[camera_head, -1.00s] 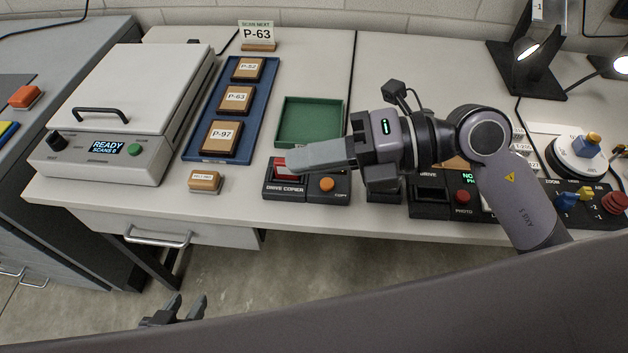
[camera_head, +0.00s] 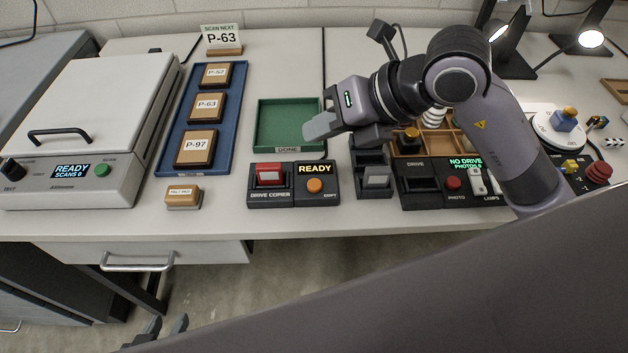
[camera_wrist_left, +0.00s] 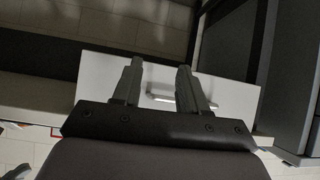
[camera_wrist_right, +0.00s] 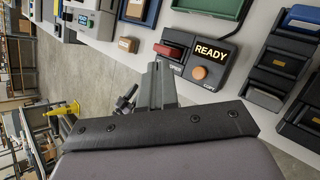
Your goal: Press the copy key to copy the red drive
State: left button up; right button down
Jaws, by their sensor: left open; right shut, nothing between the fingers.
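The drive copier (camera_head: 292,198) is a dark box on the bench, with the red drive (camera_head: 268,174) standing in its slot on the left. Its screen reads READY, and the orange copy key (camera_head: 315,186) sits on its right. In the right wrist view the red drive (camera_wrist_right: 170,50) and the copy key (camera_wrist_right: 199,72) both show clear of the fingers. My right gripper (camera_head: 308,131) is shut and empty, above and behind the copier near the green tray, not touching the key. My left gripper (camera_wrist_left: 158,68) is open and empty, low in front of the bench by a drawer.
A green tray (camera_head: 262,148) marked DONE lies behind the copier. A small wooden block (camera_head: 183,196) and a scanner (camera_head: 90,120) are to the left.

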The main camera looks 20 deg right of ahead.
jog(key=f, duration=0.1)
jog(key=b, duration=0.6)
send_over(320, 185)
notch_tip(320, 185, down, 7)
jog(key=shift+r, duration=0.1)
jog(key=shift+f+b, duration=0.5)
jog(key=shift+b, duration=0.15)
dwell(0.8)
jog(key=shift+f, duration=0.1)
jog(key=shift+f+b, duration=0.35)
